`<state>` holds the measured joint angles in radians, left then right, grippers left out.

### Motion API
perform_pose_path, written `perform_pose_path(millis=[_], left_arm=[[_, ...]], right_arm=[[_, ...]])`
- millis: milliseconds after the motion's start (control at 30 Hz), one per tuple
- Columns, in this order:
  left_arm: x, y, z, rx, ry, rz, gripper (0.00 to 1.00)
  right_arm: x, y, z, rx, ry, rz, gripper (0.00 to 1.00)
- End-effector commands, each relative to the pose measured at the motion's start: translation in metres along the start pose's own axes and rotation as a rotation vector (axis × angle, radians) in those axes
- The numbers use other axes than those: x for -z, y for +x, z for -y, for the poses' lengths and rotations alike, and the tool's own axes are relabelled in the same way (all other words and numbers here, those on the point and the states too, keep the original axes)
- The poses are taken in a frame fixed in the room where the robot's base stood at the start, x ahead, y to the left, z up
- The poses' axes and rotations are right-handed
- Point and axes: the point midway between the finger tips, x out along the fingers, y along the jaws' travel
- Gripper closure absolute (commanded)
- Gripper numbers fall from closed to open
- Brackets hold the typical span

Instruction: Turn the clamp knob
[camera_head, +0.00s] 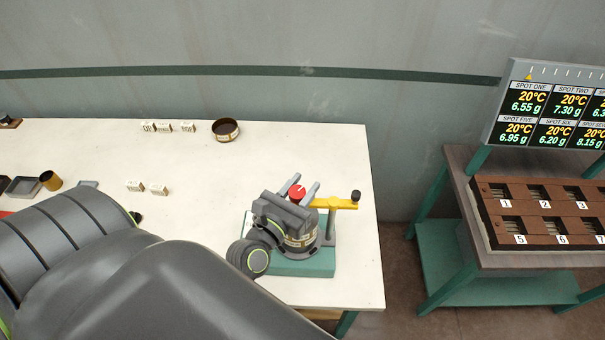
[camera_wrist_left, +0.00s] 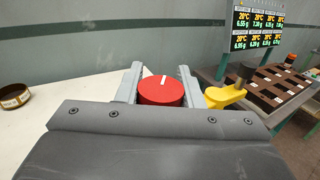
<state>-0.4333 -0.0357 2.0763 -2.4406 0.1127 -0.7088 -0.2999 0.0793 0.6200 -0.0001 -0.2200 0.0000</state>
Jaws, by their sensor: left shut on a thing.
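The clamp knob (camera_head: 297,192) is round and red with a white mark on top. It sits at the top of a clamp device on a teal base (camera_head: 300,266) near the white table's front right corner. My left gripper (camera_head: 304,189) is shut on the knob, one finger on each side. In the left wrist view the knob (camera_wrist_left: 161,90) shows between the two grey fingers (camera_wrist_left: 162,84), its white mark pointing away. A yellow arm (camera_head: 335,203) with a dark handle reaches right from the device. My left wrist hides part of the device. My right gripper is not in view.
Small white labelled blocks (camera_head: 168,127) and a round brown tin (camera_head: 225,129) stand on the white table (camera_head: 320,150). A second table at right holds a brown numbered tray (camera_head: 488,228) below a display panel (camera_head: 548,105). The table's middle is clear.

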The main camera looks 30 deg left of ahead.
Motion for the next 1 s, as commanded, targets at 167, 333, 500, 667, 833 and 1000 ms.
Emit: perform_pose_path(millis=[167,333,500,667,833,1000], left_arm=[[-0.0004,0.0000,-0.0003,-0.015,-0.001,0.001,0.89],[-0.0003,-0.0001,-0.0005,-0.020,-0.001,0.001,0.89],[-0.0002,-0.0001,-0.0005,-0.020,-0.002,0.001,0.89],[-0.0001,-0.0001,-0.0005,-0.019,-0.002,0.001,0.64],[0.0000,-0.0001,-0.0004,-0.019,-0.001,0.000,0.44],[0.0000,-0.0001,-0.0004,-0.019,-0.001,0.000,0.44]], right_arm=[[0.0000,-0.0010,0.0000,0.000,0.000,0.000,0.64],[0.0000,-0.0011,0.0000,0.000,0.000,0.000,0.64],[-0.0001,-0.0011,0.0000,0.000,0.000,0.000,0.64],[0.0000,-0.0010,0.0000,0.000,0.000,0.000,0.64],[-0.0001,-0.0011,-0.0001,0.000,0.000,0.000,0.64],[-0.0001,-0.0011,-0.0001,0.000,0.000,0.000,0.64]])
